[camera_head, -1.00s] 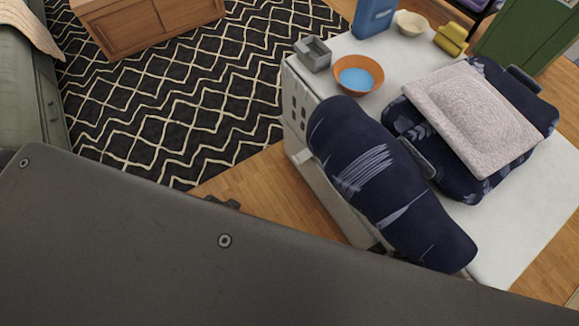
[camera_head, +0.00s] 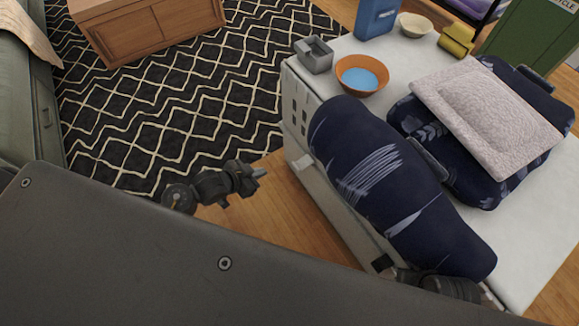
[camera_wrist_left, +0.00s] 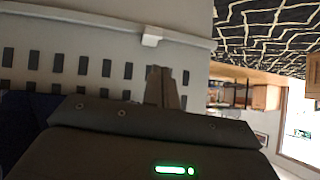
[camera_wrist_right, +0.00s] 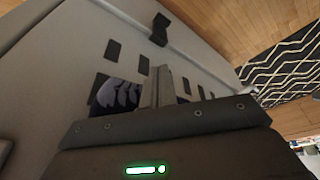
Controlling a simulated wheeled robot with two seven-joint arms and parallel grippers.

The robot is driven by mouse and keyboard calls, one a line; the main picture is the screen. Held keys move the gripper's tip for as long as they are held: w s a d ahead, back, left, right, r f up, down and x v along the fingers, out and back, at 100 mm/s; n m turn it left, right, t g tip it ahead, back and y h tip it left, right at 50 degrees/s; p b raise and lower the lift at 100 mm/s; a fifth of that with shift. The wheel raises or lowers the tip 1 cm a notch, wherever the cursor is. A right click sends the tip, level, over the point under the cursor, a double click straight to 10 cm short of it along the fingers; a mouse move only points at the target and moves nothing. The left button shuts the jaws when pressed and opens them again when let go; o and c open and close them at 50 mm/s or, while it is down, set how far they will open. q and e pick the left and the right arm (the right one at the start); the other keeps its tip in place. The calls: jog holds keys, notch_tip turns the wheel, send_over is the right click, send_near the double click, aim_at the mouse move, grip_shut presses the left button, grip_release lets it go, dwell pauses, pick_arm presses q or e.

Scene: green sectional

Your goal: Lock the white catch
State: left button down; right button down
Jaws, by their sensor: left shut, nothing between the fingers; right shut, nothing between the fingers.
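The white catch (camera_head: 302,158) is a small block on the long side of a big white slotted box (camera_head: 330,200), near its far left end. In the left wrist view the white catch (camera_wrist_left: 151,37) sits on a ledge, above and left of the fingers and apart from them. My left gripper (camera_head: 262,172) is shut and empty, left of the box and short of the catch. It also shows in the left wrist view (camera_wrist_left: 161,75). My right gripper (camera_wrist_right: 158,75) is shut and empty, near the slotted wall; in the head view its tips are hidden.
A black catch (camera_head: 382,263) sits nearer on the same side; it also shows in the right wrist view (camera_wrist_right: 160,29). A navy cushion (camera_head: 390,190), an orange bowl (camera_head: 350,88) and a grey tray (camera_head: 313,58) are on the box top.

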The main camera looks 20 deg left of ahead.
aim_at(303, 162)
pick_arm(q)
jog(key=w+h, duration=0.2)
jog(key=shift+w+d+f+m+h, duration=0.1)
jog(key=shift+d+f+m+h, duration=0.05)
jog(key=shift+d+m+h, duration=0.25)
pick_arm(e)
jog(key=shift+w+f, duration=0.1)
jog(key=shift+f, duration=0.25)
